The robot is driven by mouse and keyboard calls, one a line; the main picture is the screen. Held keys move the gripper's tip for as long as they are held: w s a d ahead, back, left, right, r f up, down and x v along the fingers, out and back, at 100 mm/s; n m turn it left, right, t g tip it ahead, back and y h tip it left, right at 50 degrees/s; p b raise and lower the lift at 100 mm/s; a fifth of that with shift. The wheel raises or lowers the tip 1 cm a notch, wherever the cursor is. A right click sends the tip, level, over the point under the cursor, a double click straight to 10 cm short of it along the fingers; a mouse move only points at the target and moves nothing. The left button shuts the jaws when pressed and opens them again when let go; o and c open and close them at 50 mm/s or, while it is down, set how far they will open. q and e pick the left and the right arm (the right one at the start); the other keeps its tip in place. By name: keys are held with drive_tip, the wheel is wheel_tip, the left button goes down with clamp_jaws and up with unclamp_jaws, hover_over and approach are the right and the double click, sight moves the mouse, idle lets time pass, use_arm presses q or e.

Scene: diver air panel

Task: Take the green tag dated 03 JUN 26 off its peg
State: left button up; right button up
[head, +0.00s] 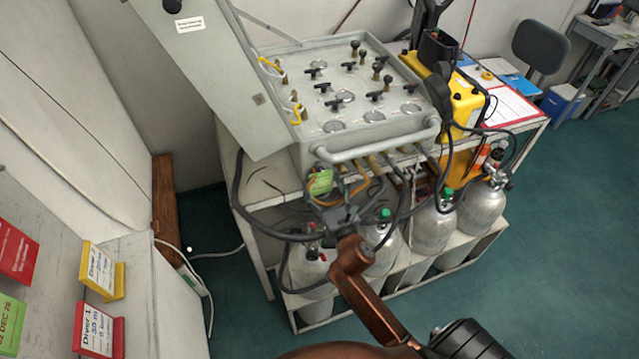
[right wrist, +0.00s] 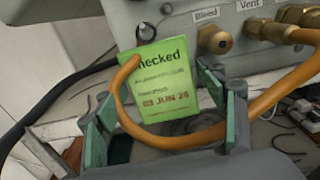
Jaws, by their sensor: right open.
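The green tag (right wrist: 165,75) hangs from a small dark peg or ring (right wrist: 143,30) on the front of the grey panel box. It reads "Checked" and 03 JUN, with the year's last digit unclear. In the head view the tag (head: 320,181) shows small below the box's front edge. An orange hose (right wrist: 190,138) loops in front of its left edge and bottom. My right gripper (right wrist: 167,122) is open, with one finger on each side of the tag's lower part; contact is not visible. In the head view the right gripper (head: 333,212) is just below the tag. My left gripper is not in view.
The panel box (head: 340,105) has brass fittings (right wrist: 213,38) and several hoses close beside the tag. Gas cylinders (head: 435,225) stand on the shelf below. Another green card (head: 10,322), dated 02 DEC, is at the far left.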

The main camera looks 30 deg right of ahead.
drive_tip(key=shift+x, duration=0.85)
drive_tip(key=shift+c, duration=1.3)
drive_tip(key=c, duration=0.5)
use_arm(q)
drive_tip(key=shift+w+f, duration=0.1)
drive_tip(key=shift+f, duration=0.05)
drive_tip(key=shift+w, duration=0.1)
use_arm(e)
drive_tip(key=shift+r, duration=0.15)
drive_tip(key=shift+r+p, duration=0.35)
drive_tip(key=shift+r, duration=0.05)
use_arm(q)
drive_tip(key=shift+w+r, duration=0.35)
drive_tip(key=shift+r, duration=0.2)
use_arm(e)
drive_tip(key=v, duration=1.8)
drive_tip(key=shift+f, duration=0.2)
